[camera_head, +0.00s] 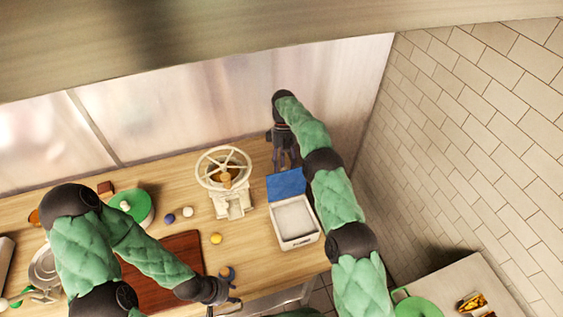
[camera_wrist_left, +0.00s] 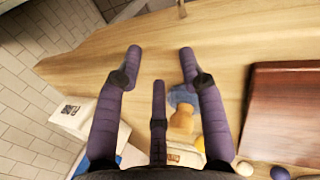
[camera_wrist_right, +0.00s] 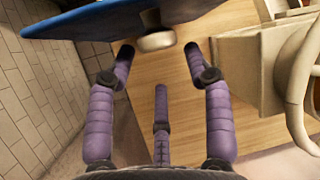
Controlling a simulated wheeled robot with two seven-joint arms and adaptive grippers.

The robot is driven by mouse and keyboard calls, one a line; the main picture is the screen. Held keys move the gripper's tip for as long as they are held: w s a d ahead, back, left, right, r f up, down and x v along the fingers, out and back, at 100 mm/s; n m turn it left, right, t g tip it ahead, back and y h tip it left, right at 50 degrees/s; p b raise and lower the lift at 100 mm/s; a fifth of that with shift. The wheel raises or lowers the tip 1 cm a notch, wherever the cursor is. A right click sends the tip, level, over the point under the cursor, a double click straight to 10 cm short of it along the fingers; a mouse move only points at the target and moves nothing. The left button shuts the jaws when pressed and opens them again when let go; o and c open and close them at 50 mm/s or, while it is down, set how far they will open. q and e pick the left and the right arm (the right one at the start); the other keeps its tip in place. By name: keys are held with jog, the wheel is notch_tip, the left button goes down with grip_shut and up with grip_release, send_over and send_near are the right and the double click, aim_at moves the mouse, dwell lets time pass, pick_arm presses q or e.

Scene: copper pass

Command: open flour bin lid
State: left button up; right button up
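The flour bin (camera_head: 296,221) is a white box on the wooden counter. Its blue lid (camera_head: 287,184) is raised at the far side, and the pale inside shows. In the right wrist view the blue lid (camera_wrist_right: 90,18) is close overhead, with a pale round knob (camera_wrist_right: 157,40). My right gripper (camera_head: 284,160) is behind the lid, fingers spread and empty. My left gripper (camera_head: 222,290) is low by the front edge of the counter, left of the bin; its fingers are spread in the left wrist view (camera_wrist_left: 160,60). A labelled white box, likely the bin (camera_wrist_left: 85,118), shows there.
A cream press with a wheel (camera_head: 223,170) stands left of the bin. A brown cutting board (camera_head: 180,255), a yellow ball (camera_head: 215,238) and a green round-lidded pot (camera_head: 130,207) are further left. A tiled wall (camera_head: 480,130) is on the right.

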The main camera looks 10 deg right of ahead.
notch_tip(320, 180, up, 10)
jog(key=shift+r, duration=0.25)
dwell(0.5)
